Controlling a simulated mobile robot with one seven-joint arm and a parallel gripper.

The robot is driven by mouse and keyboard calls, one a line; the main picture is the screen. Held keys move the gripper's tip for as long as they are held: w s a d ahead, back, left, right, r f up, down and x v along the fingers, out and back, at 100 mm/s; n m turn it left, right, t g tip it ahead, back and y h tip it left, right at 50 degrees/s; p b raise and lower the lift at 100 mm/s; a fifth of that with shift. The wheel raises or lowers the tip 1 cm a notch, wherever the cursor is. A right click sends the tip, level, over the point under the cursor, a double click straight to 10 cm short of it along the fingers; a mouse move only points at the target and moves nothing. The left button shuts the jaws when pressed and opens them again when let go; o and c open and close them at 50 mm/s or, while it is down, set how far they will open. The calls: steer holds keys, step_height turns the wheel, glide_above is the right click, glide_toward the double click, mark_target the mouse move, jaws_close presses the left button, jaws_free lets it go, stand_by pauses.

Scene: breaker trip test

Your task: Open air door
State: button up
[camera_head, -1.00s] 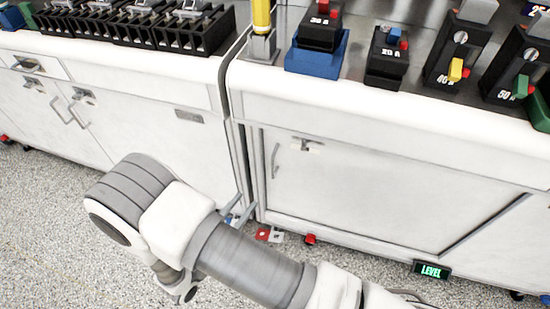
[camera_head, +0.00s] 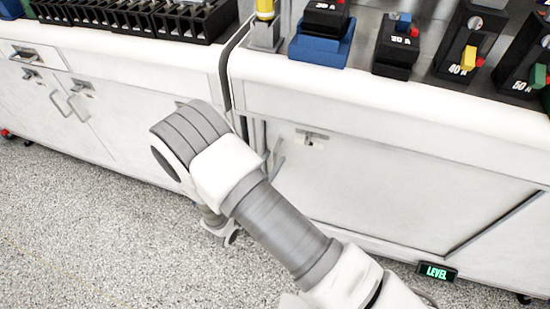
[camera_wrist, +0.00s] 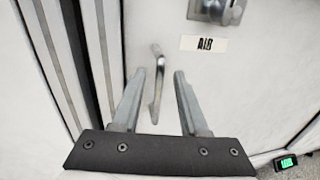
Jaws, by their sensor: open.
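The air door (camera_head: 400,200) is a white cabinet panel under the right-hand bench, and it is shut. In the wrist view the door (camera_wrist: 225,90) carries a white label reading "AIR" (camera_wrist: 204,44). A curved metal handle (camera_wrist: 157,85) stands upright on the door, left of the label. My gripper (camera_wrist: 168,72) is open, with one finger to each side of the handle in that view. I cannot tell whether the fingers reach it or stay in front of it.
A metal latch (camera_wrist: 216,10) sits above the label. Several breakers, such as a blue-based one (camera_head: 320,48), stand on the bench top. A double-door cabinet (camera_head: 75,95) stands to the left across a narrow gap. A "LEVEL" display (camera_head: 437,272) sits low at right. Speckled floor (camera_head: 100,220) is open in front.

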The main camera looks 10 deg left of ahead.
steer(key=shift+x, duration=1.1)
jaws_close()
stand_by(0.7)
